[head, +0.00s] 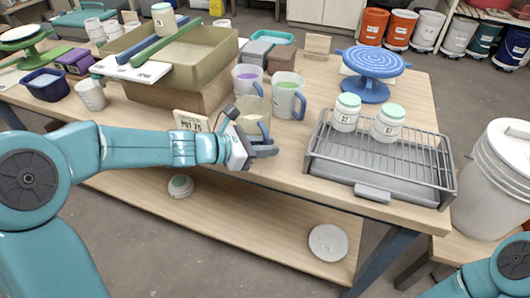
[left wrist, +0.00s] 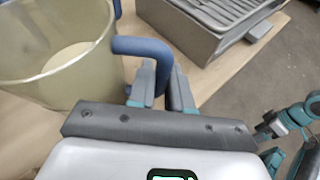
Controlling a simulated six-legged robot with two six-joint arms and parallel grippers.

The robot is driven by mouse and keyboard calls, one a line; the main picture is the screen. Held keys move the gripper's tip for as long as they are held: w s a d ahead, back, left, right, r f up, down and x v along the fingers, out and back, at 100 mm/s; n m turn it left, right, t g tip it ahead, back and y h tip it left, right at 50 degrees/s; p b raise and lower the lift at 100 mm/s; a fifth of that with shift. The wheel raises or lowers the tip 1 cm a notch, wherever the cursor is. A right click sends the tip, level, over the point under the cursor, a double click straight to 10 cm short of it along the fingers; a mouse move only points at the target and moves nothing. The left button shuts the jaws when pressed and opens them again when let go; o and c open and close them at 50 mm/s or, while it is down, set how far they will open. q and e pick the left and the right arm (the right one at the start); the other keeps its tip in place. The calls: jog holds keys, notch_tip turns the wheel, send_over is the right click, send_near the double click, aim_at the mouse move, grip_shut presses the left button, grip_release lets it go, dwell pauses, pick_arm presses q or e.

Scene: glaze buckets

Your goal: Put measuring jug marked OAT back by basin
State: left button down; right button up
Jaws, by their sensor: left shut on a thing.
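A cream, see-through measuring jug (head: 252,108) stands or hangs at the front of the table, below two other jugs. In the left wrist view the jug (left wrist: 70,75) is large at the upper left, with pale contents and a blue handle (left wrist: 142,46). My left gripper (head: 264,150) is shut on that handle, with its fingers (left wrist: 160,92) either side of it. I cannot read any OAT mark, and cannot tell whether the jug touches the table. The olive basin (head: 208,62) sits on a wooden block behind.
A jug with purple contents (head: 245,80) and one with green contents (head: 286,98) stand close behind. A wire rack (head: 400,165) with two lidded jars is right, a blue turntable (head: 372,63) behind it. A lettered card (head: 190,121) stands left of the gripper.

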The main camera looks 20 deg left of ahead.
pick_arm(q)
jog(key=shift+f, duration=0.25)
jog(key=shift+r, duration=0.1)
jog(key=shift+f, duration=0.2)
jog(key=c, duration=1.1)
grip_release()
jog(key=shift+o, duration=0.2)
jog(key=shift+r, duration=0.15)
